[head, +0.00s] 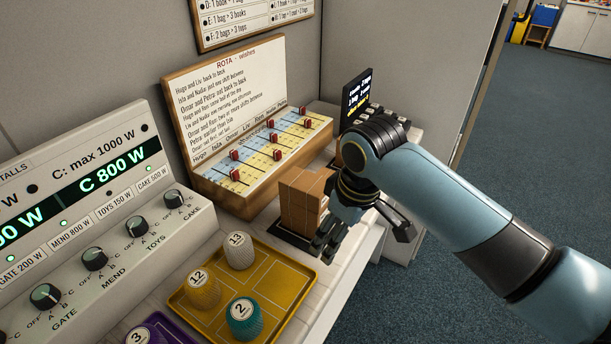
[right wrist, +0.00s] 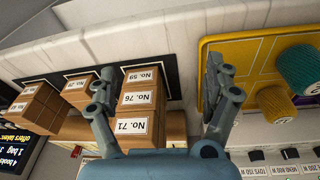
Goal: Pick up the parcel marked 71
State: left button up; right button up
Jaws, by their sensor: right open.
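Brown parcels (head: 303,203) stand in a stack beside my right gripper (head: 340,228) in the head view. Their labels face away from that camera. In the right wrist view the labels read 59, 76 and 71 in a row; the parcel marked 71 (right wrist: 136,127) is lowest in the picture, closest to the gripper's base. My right gripper (right wrist: 163,85) is open and empty, with one finger close to the stack's left side and the other well clear on its right. I cannot tell if the left finger touches. My left gripper is in neither view.
More parcels (right wrist: 80,88) stand to the left in the right wrist view. A yellow tray (head: 285,250) with numbered spools lies near the stack. The rota board (head: 232,100), a dark display (head: 357,97) and the stall panel (head: 85,180) stand behind. Open floor lies right.

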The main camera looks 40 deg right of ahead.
jog(key=n+p, duration=0.2)
jog(key=p, duration=0.1)
send_near(306, 181)
jog(key=shift+s+d+f+y, duration=0.4)
jog(key=shift+s+d, duration=0.05)
jog(key=shift+d, duration=0.2)
jog(key=shift+w+g, duration=0.3)
jog(key=f, duration=0.4)
jog(key=shift+w+a+f, duration=0.1)
jog(key=shift+w+f, duration=0.3)
jog(key=f, duration=0.1)
jog(key=w+f, duration=0.1)
jog(key=f, duration=0.1)
jog(key=a+f, duration=0.1)
jog(key=f, duration=0.1)
jog(key=shift+w+f, duration=0.2)
jog(key=shift+w, duration=0.05)
jog(key=c, duration=1.2)
jog(key=shift+c, duration=0.7)
jog(key=shift+r, duration=0.15)
